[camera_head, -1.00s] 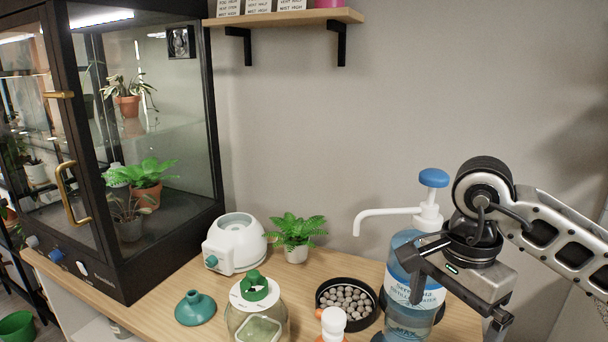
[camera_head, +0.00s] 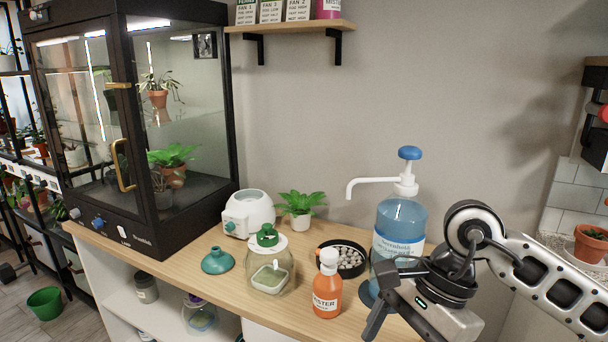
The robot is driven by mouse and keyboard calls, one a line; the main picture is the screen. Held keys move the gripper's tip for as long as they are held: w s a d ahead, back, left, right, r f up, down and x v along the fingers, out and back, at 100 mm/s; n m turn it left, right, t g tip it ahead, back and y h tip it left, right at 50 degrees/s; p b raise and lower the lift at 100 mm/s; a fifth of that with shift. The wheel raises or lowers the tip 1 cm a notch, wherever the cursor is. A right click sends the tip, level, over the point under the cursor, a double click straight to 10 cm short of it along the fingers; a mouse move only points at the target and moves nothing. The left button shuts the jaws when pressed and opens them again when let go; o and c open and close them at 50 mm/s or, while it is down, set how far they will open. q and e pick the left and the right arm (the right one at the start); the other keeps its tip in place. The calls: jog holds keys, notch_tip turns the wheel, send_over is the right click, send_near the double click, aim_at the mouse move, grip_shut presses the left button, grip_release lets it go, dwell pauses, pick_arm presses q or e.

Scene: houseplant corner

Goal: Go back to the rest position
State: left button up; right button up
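My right gripper (camera_head: 373,315) reaches in from the right, low in the picture, in front of the blue water bottle with a pump (camera_head: 400,222). One dark finger shows pointing down to the left. The rest of the gripper is turned away or cut off, so I cannot tell how far apart the fingers are. I see nothing held in it. The gripper covers the lower part of the bottle. My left gripper is not in view.
An orange mister bottle (camera_head: 327,290), a glass jar with green lid (camera_head: 268,267), a teal funnel (camera_head: 217,261), a white humidifier-like device (camera_head: 248,212), a potted plant (camera_head: 300,206) and a pebble tray (camera_head: 364,264) stand on the wooden counter (camera_head: 190,262). A glass cabinet (camera_head: 182,120) stands left.

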jog(key=s+a+r+m+g+y, duration=0.1)
jog(key=s+a+r+m+y, duration=0.25)
jog(key=a+y, duration=0.35)
jog(key=s+a+r+m+g+y, duration=0.2)
jog(key=s+a+m+y, duration=0.25)
jog(key=a+y, duration=0.25)
jog(key=w+d+r+m+t+y, duration=0.15)
jog(key=w+m+t+y, duration=0.35)
jog(key=m+t, duration=0.9)
jog(key=w+d+f+m+t+h, duration=0.2)
jog(key=d+f+m+t+h, duration=0.3)
jog(key=m, duration=0.5)
jog(key=w+d+f+m+t+h, duration=0.2)
jog(key=w+f+m+t+h, duration=0.15)
jog(key=m+h, duration=0.55)
jog(key=s+d+f+m+g+h, duration=0.3)
jog(key=s+f+m, duration=0.3)
jog(key=f, duration=0.4)
jog(key=s+d+f+m+g+h, duration=0.2)
jog(key=s+d+f+m+g, duration=0.2)
jog(key=f+m, duration=0.5)
jog(key=shift+s+f+h, duration=0.4)
jog(key=shift+s+f, duration=0.5)
jog(key=shift+f, duration=0.05)
